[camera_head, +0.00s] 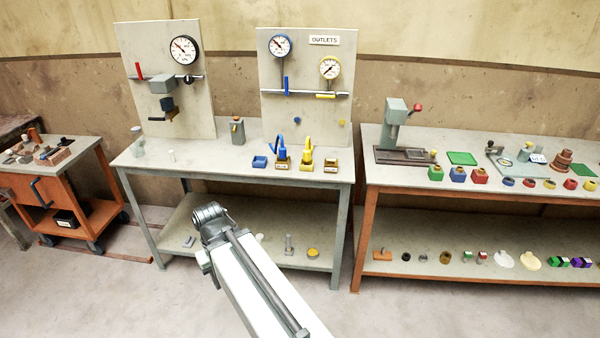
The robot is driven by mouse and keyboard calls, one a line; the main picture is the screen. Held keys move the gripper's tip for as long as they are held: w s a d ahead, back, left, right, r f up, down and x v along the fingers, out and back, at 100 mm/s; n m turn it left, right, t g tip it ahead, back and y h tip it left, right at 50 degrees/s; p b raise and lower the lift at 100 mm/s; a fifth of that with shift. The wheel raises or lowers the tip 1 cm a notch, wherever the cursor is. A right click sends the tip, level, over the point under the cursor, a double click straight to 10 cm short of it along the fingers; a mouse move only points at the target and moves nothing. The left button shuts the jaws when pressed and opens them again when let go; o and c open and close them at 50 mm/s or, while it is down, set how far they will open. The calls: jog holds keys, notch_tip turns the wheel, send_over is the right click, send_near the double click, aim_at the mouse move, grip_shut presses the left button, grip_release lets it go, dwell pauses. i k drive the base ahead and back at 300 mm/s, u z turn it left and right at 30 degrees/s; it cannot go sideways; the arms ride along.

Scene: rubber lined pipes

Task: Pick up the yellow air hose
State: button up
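The yellow air hose (308,148) stands upright in a small yellow-and-dark holder (305,165) on the top of the middle table (225,169). It arches over at its upper end. A similar blue hose (281,150) stands just to its left in its own holder. My arm reaches up from the bottom of the picture to a grey joint in front of the middle table, left of and nearer than the hose. I cannot make out any gripper fingers. Nothing of my arm touches the yellow hose.
Another gauge panel (160,60) stands to the left. The right table (470,142) holds many small parts. The floor in front is clear.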

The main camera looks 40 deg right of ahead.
aim_at(306, 152)
jog(key=z, duration=0.25)
jog(key=i, duration=0.7)
jog(key=u, duration=0.25)
jog(key=k, duration=0.7)
jog(key=z, duration=0.15)
jog(key=i, duration=1.4)
jog(key=u, duration=0.05)
